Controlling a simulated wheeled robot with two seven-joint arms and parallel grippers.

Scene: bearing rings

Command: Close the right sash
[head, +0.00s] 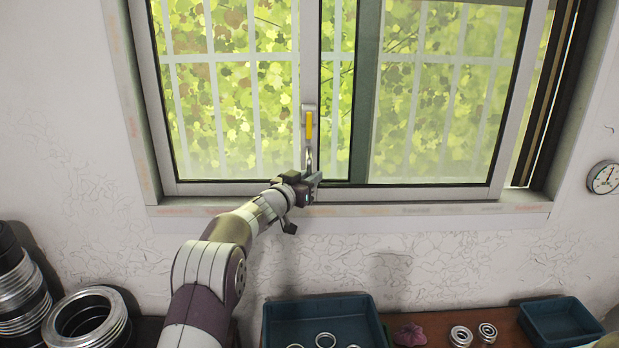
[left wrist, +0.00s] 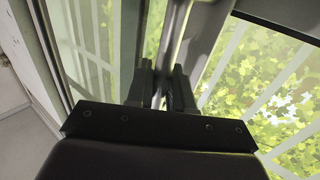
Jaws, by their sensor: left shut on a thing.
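The right sash (head: 505,120) is a grey-framed glass pane in the window. Its left stile carries a handle (head: 309,125) with a yellow part and a grey metal piece below. A narrow gap with dark tracks (head: 548,95) shows between the sash's right stile and the window frame's right side. My left gripper (head: 312,180) is at the lower end of the handle, just above the sill, and shut on it. In the left wrist view both fingers (left wrist: 164,88) stand close on either side of the handle, whose gripped part is mostly hidden. My right gripper is out of view.
The sill (head: 400,210) runs below the window. Blue bins (head: 320,312) (head: 560,320), bearing rings (head: 88,318) (head: 461,335) and a pink cloth (head: 409,334) sit on the bench below. A round gauge (head: 604,177) hangs at the right. The wall between is clear.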

